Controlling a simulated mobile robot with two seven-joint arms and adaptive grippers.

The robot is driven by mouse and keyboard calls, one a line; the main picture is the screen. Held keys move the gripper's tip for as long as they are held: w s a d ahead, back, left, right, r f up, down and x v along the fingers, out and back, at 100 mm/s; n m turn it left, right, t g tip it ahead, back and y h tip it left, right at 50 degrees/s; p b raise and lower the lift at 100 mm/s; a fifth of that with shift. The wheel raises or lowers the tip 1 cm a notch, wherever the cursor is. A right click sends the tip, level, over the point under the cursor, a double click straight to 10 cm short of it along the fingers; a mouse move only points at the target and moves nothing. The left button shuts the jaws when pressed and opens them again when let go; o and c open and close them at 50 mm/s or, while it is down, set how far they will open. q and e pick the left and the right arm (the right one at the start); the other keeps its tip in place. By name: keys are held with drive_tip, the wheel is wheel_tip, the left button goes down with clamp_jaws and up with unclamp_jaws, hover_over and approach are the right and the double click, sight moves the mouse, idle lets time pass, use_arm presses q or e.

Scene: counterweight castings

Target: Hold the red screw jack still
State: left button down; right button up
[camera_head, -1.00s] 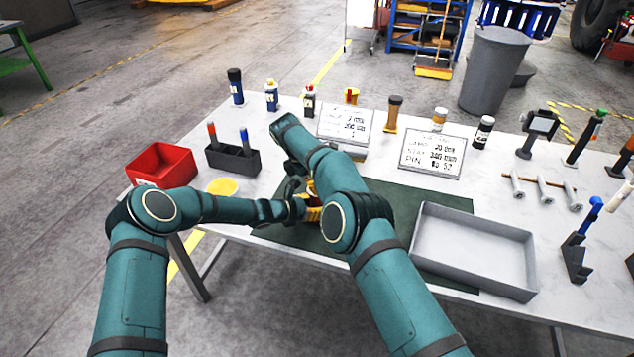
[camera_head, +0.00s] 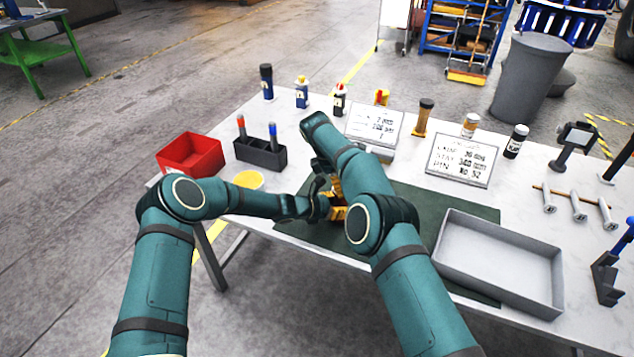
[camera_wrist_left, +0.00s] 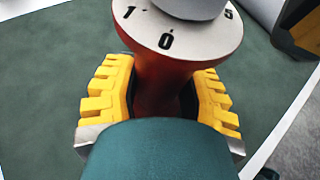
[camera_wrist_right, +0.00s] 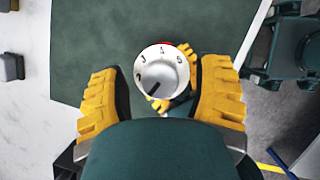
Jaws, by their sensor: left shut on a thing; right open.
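The red screw jack (camera_wrist_left: 165,70) stands on the green mat (camera_head: 440,205). Its red body is between the yellow fingers of my left gripper (camera_wrist_left: 158,100), which is shut on it. Its pale dial has black numbers and shows from above in the right wrist view (camera_wrist_right: 162,72). In the head view my arms mostly hide the jack, and my left gripper (camera_head: 336,207) shows beside it. My right gripper (camera_wrist_right: 160,105) is open, with its yellow fingers apart, above the jack. I cannot tell whether it touches the dial.
A red bin (camera_head: 190,153), a black holder (camera_head: 260,153) and a yellow disc (camera_head: 248,180) are at left. Two written signs (camera_head: 461,160) and several bottles line the back.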

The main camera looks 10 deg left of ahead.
drive_tip(key=shift+n, duration=0.4)
drive_tip(key=n+t, duration=0.1)
drive_tip(key=n, duration=0.1)
drive_tip(key=n+t, duration=0.1)
drive_tip(key=n, duration=0.1)
drive_tip(key=shift+n+y, duration=0.4)
drive_tip(key=v, duration=1.2)
drive_tip(key=s+a+f+m+g+y, duration=0.3)
drive_tip(key=s+a+m+g+y, duration=0.1)
drive_tip(key=s+a+y, duration=0.25)
drive_tip(key=s+a+r+m+g+y, duration=0.4)
drive_tip(key=s+a+r+m+y, duration=0.1)
drive_tip(key=s+m+y, duration=0.4)
drive_tip(key=a+m+y, duration=0.1)
drive_tip(key=m, duration=0.1)
drive_tip(key=shift+m+g, duration=0.3)
drive_tip(key=shift+g, duration=0.1)
